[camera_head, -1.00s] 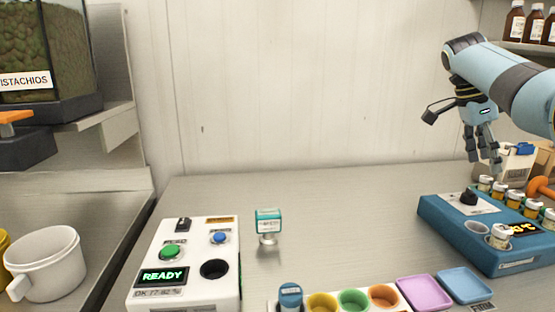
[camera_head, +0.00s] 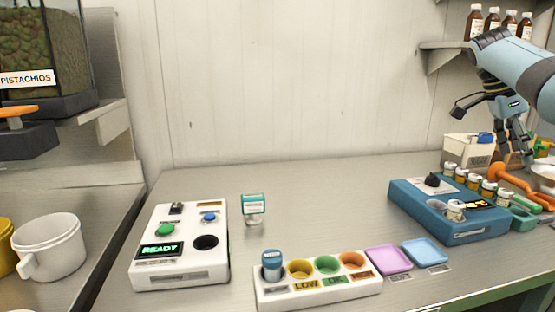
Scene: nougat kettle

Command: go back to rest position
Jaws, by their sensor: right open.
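My right gripper (camera_head: 513,150) hangs at the upper right, fingers pointing down, behind the blue block with vials (camera_head: 440,222). Its fingers look apart, with nothing seen between them. Its blue arm (camera_head: 520,70) comes in from the right edge. My left gripper is not in view.
A white device (camera_head: 180,275) reads READY, with a small teal-topped stamp (camera_head: 253,207) beside it. In front are a white rack (camera_head: 320,291) with coloured wells, a pink tray (camera_head: 388,259) and a blue tray (camera_head: 425,252). A white pot (camera_head: 50,248) stands left. The table's back middle is clear.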

